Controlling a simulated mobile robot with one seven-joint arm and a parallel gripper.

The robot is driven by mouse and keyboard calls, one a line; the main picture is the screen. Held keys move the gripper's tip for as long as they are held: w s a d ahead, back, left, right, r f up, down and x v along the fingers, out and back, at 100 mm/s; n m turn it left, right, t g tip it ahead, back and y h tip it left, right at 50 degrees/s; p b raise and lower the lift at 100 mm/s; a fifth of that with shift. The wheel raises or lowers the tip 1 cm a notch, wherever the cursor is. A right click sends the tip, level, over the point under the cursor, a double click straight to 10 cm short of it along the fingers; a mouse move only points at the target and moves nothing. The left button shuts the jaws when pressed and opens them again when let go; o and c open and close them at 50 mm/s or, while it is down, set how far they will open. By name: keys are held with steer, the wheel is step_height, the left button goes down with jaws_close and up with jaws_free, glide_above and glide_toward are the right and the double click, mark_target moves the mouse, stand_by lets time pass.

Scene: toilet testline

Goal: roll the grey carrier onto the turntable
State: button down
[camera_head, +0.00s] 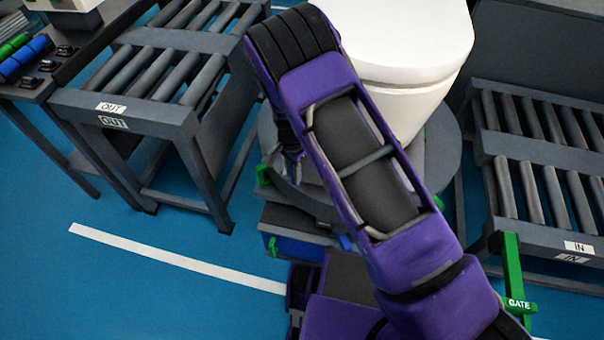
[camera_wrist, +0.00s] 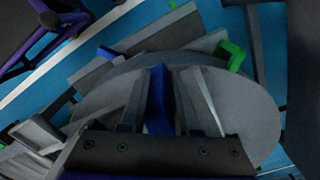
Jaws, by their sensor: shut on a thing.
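A round grey turntable top (camera_head: 447,150) shows around the foot of a white toilet (camera_head: 405,45). The grey carrier cannot be clearly told apart under the toilet, as my purple arm covers much of that area. In the wrist view a broad grey disc (camera_wrist: 255,115) fills the middle. My gripper (camera_wrist: 165,95) is shut on a blue upright piece (camera_wrist: 158,90) above this disc. In the head view my gripper (camera_head: 288,143) is partly hidden beside my arm, at the left edge of the turntable.
The OUT roller conveyor (camera_head: 165,118) stands at the left, with blue and green cylinders (camera_head: 25,58) beyond it. The IN roller conveyor (camera_head: 540,225) stands at the right, with a green GATE lever (camera_head: 512,275). A green bracket (camera_wrist: 232,55) is at the disc's edge. Blue floor is clear at front left.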

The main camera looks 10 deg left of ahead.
steer(key=shift+w+a+r, duration=0.15)
steer(key=shift+w+r, duration=0.1)
steer(key=shift+w, duration=0.4)
steer(key=c, duration=0.9)
jaws_free()
steer(key=shift+o, duration=1.1)
steer(key=shift+f, duration=0.1)
steer(key=shift+s, duration=0.15)
step_height(320, 180, up, 17)
steer(key=p, duration=0.2)
steer(key=shift+r, duration=0.2)
